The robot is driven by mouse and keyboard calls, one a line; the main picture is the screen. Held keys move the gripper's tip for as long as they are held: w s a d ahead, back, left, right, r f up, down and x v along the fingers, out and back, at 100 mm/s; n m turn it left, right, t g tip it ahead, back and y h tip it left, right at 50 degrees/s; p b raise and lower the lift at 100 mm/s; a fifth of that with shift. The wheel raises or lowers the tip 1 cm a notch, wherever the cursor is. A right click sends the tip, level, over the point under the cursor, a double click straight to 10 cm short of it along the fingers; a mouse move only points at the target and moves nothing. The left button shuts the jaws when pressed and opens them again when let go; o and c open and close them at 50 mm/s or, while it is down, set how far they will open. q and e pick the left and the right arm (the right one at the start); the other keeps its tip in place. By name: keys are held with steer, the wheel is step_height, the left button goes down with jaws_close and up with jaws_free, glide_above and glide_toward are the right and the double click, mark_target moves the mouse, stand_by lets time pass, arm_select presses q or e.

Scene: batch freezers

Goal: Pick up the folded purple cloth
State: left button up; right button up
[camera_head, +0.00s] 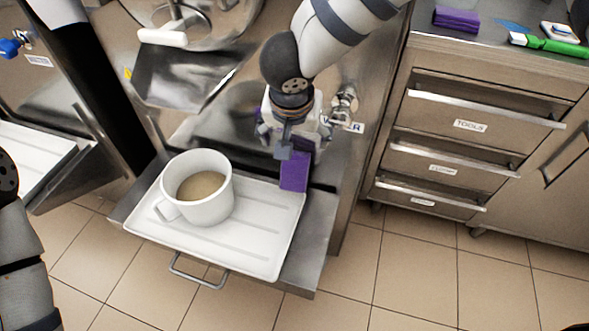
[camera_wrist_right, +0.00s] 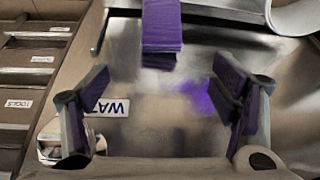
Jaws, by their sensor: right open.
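A purple cloth (camera_head: 294,171) shows at the back right corner of the white tray, just below my right gripper (camera_head: 288,143). In the right wrist view the folded cloth (camera_wrist_right: 161,28) is at the top middle, beyond the fingertips and roughly centred between them. My right gripper (camera_wrist_right: 160,88) is open, with its two fingers wide apart and nothing between them. In the head view, the gripper hides the upper part of the cloth, and I cannot tell whether they touch. A second folded purple cloth (camera_head: 456,19) lies on the steel counter. My left gripper is out of view.
A white pitcher (camera_head: 222,205) of tan liquid stands on the white tray (camera_head: 255,255), left of the cloth. The freezer front rises close behind the gripper. A drawer cabinet (camera_head: 455,160) stands to the right. A green-handled tool (camera_head: 548,45) lies on its counter.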

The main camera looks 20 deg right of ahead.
glide_above(295, 161)
steer(key=s, duration=0.2)
step_height(295, 161, down, 6)
steer(key=x, duration=0.1)
steer(key=b+x, duration=0.1)
steer(key=x, duration=0.1)
steer(key=a+x, duration=0.1)
steer(key=x, duration=0.1)
steer(key=shift+s+f+b, duration=0.1)
steer(key=shift+f+b, duration=0.1)
steer(key=shift+b, duration=0.1)
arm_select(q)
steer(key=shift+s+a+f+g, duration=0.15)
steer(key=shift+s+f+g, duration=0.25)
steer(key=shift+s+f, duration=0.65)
arm_select(e)
steer(key=shift+r, duration=0.1)
steer(key=c, duration=1.3)
steer(key=shift+c, duration=0.2)
